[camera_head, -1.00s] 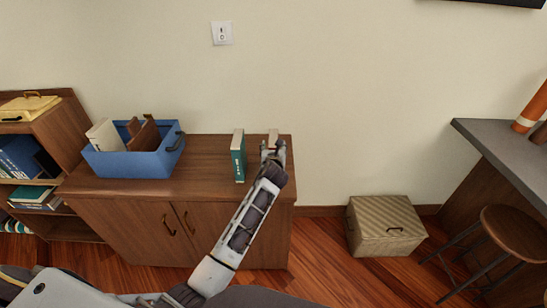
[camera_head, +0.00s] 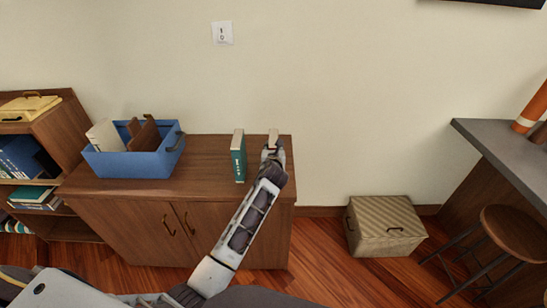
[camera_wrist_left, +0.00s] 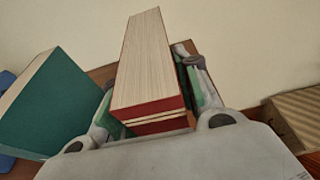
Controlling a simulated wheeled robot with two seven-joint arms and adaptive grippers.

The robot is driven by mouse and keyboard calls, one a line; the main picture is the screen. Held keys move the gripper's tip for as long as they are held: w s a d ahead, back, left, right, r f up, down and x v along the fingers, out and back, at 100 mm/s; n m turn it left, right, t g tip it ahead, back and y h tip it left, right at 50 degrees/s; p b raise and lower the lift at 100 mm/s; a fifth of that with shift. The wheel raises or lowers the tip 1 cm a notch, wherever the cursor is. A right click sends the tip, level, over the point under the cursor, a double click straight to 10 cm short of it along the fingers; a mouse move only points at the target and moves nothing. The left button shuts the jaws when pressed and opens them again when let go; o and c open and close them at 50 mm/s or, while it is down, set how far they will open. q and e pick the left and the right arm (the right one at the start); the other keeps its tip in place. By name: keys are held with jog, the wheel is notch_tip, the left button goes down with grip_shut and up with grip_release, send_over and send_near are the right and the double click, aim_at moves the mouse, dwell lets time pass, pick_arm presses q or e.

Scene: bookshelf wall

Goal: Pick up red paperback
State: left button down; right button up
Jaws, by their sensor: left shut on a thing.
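The red paperback (camera_wrist_left: 150,65) stands upright between the fingers of my left gripper (camera_wrist_left: 150,95) in the left wrist view. Its pale page edges and a red cover edge show. In the head view, my left gripper (camera_head: 273,152) is at the right end of the wooden cabinet top, shut on the book. Only the pale upper part of the paperback (camera_head: 273,135) shows there, and the gripper hides the rest. My right gripper is not in view.
A teal book (camera_head: 239,157) stands upright just left of my left gripper, apart from it. A blue bin (camera_head: 135,165) with books sits at the left of the cabinet top (camera_head: 205,170). A lidded box (camera_head: 385,226) stands on the floor at right.

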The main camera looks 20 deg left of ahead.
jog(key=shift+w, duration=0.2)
pick_arm(q)
jog(key=shift+w+r, duration=0.1)
jog(key=shift+r, duration=0.05)
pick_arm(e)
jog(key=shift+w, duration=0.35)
pick_arm(q)
jog(key=shift+r, duration=0.1)
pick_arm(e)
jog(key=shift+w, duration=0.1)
pick_arm(q)
notch_tip(320, 180, up, 8)
jog(key=shift+r+p, duration=0.2)
jog(key=shift+p, duration=0.25)
jog(key=shift+r, duration=0.7)
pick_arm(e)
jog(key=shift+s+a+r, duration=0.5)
